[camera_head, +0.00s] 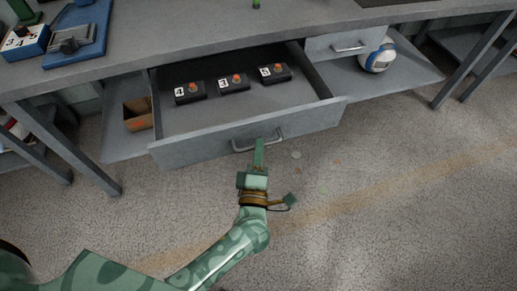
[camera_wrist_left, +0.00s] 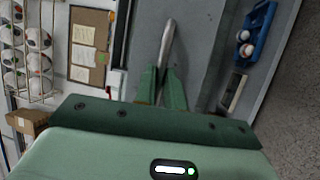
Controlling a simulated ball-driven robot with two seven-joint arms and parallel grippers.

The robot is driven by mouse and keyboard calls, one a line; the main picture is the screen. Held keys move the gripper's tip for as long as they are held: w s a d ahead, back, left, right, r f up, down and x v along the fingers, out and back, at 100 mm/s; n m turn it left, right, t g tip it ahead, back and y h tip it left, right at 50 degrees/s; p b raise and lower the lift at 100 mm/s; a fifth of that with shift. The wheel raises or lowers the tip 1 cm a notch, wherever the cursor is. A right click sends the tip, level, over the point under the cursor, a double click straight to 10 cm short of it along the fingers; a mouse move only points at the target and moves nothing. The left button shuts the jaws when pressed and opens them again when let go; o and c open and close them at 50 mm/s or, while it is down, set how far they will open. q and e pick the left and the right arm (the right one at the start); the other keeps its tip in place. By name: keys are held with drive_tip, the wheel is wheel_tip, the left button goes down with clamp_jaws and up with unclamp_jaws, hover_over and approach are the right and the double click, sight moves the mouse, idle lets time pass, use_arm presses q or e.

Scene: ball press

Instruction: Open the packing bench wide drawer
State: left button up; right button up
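The packing bench's wide drawer (camera_head: 240,112) is pulled well out below the bench top, and its inside shows. Its metal bar handle (camera_head: 277,134) is on the middle of the front panel. My left gripper (camera_head: 259,146) is at this handle, reaching it from the front. In the left wrist view the green fingers (camera_wrist_left: 161,86) are close together on either side of the handle bar (camera_wrist_left: 167,42), shut on it. The fingertips partly hide the handle in the head view. My right gripper is in neither view.
Three black boxes with orange knobs (camera_head: 233,84) lie in the drawer. A smaller drawer (camera_head: 345,44) is shut at the right. A ball (camera_head: 377,56) and a cardboard box (camera_head: 138,114) sit on the lower shelf. The floor in front is mostly clear.

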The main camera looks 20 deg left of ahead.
use_arm(q)
drive_tip(key=o, duration=0.3)
drive_tip(key=shift+o, duration=0.2)
drive_tip(key=p+v, duration=0.2)
drive_tip(key=v, duration=1.4)
drive_tip(key=shift+s, duration=0.15)
drive_tip(key=shift+f, duration=0.1)
